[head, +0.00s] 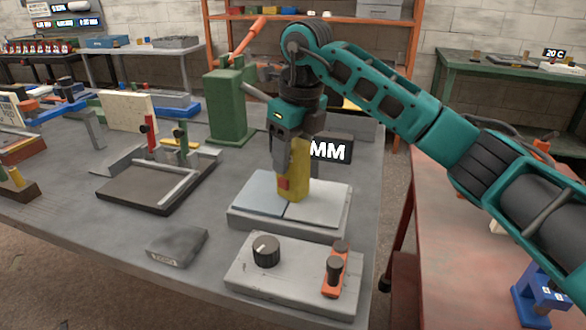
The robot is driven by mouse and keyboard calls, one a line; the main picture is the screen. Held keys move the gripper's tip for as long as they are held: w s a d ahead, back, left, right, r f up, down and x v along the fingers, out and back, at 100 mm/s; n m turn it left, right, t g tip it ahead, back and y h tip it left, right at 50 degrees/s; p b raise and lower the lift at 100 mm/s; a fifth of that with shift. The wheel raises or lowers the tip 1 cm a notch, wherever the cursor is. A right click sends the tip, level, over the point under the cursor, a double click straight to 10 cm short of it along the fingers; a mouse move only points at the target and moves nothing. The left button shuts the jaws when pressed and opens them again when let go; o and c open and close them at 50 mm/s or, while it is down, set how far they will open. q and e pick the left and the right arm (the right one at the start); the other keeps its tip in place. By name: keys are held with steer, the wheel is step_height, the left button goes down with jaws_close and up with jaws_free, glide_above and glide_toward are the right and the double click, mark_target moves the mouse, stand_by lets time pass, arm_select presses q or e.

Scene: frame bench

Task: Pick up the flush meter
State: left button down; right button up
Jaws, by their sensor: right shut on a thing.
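My right gripper (290,142) comes down from above and is shut on an upright yellow block-like tool, which looks like the flush meter (297,172). The tool has a small red part low on its left side. Its lower end is over the seam of a two-part plate (322,204), blue-grey on the left and light grey on the right. I cannot tell whether it touches the plate. A black display reading MM (331,149) is behind the tool, partly hidden. My left gripper is not in view.
A panel with a black knob (266,250) and an orange lever (336,272) lies in front of the plate. A grey wedge (177,246) and a dark fixture (150,188) are to the left. A green press (228,108) stands behind. The bench's right edge is close.

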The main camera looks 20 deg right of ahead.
steer(key=c, duration=0.6)
